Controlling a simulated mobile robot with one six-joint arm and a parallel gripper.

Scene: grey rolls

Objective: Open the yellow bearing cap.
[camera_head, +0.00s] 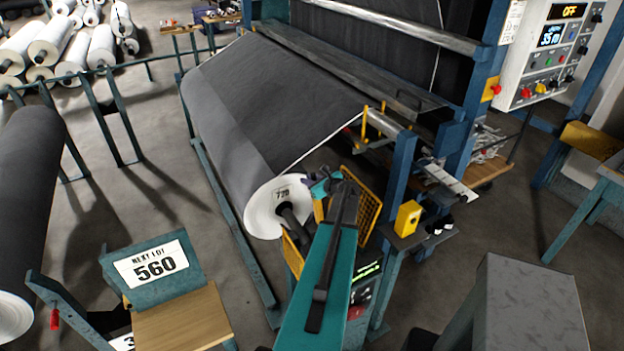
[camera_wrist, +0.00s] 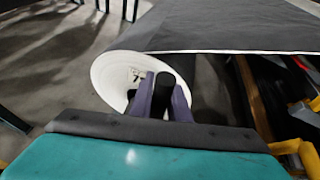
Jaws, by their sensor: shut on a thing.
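My gripper (camera_wrist: 163,100) has its two purple-grey fingers closed around a dark rounded piece (camera_wrist: 163,88), in front of the white end of the grey roll (camera_wrist: 110,75). I cannot tell whether this piece is a grip on the bearing cap or the end of the roll's shaft. In the head view my gripper (camera_head: 320,186) is at the right of the roll's white end (camera_head: 262,212), marked 720. The dark shaft (camera_head: 291,222) sticks out of that end. I cannot clearly make out the yellow bearing cap; my teal arm hides much of the roll's end support.
Yellow mesh guards (camera_head: 367,210) stand close beside my arm. A yellow box (camera_head: 407,218) sits on a blue stand to the right. Open floor lies left of the roll.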

